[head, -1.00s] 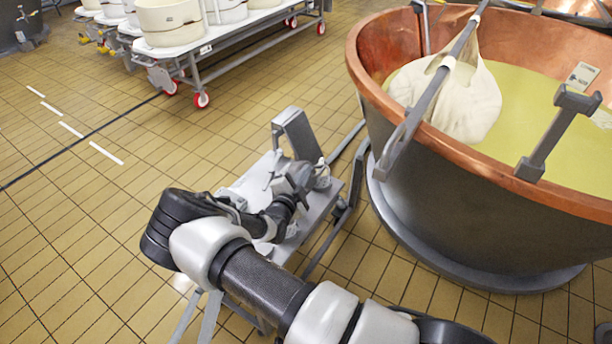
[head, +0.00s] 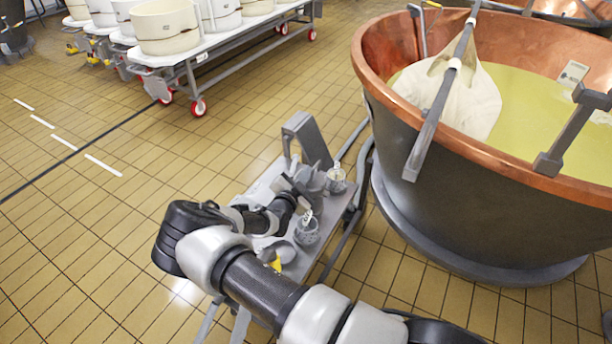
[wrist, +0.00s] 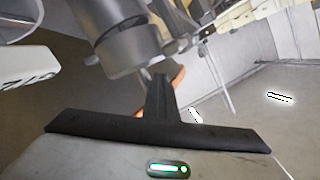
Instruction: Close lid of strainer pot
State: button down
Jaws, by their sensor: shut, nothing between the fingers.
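A small cart (head: 262,190) stands left of the big copper vat in the head view. Two small greyish, see-through pots stand on it, a nearer one (head: 307,232) and a farther one (head: 337,182). Each has a pale upright piece at its top. I cannot tell which is the strainer pot, or how its lid sits. My gripper (head: 303,186) is over the cart, close to both pots and left of the farther one. It is shut and empty; its fingertips are small and partly hidden. In the wrist view I cannot identify the pot or lid.
The copper vat (head: 455,195) with yellow liquid and a hanging cloth (head: 465,95) stands close at the right. A grey angled post (head: 307,138) rises at the cart's far end. A trolley (head: 235,38) with white tubs stands at the back. Tiled floor at left is clear.

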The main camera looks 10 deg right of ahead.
jog(key=shift+w+a+f+b, duration=0.15)
jog(key=shift+f+b, duration=0.15)
jog(key=shift+f, duration=0.35)
jog(key=shift+w+a+f+b, duration=0.15)
jog(key=shift+f+b, duration=0.15)
jog(key=shift+f, duration=0.3)
jog(key=shift+a, duration=0.1)
jog(key=shift+w+a, duration=0.1)
jog(key=shift+a, duration=0.15)
